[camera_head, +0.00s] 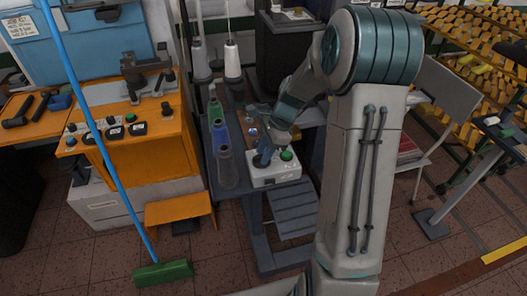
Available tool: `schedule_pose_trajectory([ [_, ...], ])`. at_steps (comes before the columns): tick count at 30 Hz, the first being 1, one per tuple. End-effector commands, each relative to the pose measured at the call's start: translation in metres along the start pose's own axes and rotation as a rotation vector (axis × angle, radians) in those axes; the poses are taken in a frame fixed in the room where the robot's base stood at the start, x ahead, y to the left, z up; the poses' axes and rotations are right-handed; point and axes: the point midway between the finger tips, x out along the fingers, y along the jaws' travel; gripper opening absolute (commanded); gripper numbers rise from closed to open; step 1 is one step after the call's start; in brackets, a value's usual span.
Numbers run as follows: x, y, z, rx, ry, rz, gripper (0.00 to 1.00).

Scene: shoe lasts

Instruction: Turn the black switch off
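A white control box (274,173) with a round green button (286,155) sits on the dark bench in the middle of the view. My gripper (262,159) points down over the left part of this box, just left of the green button. Its fingers are small and dark here, and I cannot tell whether they are open or shut. I cannot make out a black switch clearly on the box; that part is covered by my gripper. Whether the gripper touches the box is unclear.
Several bottles, including a blue one (221,133) and a grey one (227,167), stand close left of the box. An orange machine (147,150) with black and green controls stands further left, behind a blue broom pole (92,125). A grey chair (440,97) stands right.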

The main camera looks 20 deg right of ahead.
Motion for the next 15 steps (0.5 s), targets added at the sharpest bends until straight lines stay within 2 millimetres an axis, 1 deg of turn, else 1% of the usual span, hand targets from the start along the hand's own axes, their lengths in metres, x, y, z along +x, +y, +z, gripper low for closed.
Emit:
schedule_pose_trajectory([
  [3, 0.0058, 0.0, 0.0, 0.0, 0.0, 0.0, 0.32],
  [11, 0.0067, 0.0, -0.0002, 0.0, 0.0, -0.001, 0.32],
  [14, 0.0066, 0.0, -0.0002, 0.0, 0.0, -0.001, 0.07],
  [15, 0.0066, 0.0, -0.0003, 0.0, 0.0, -0.001, 0.0],
])
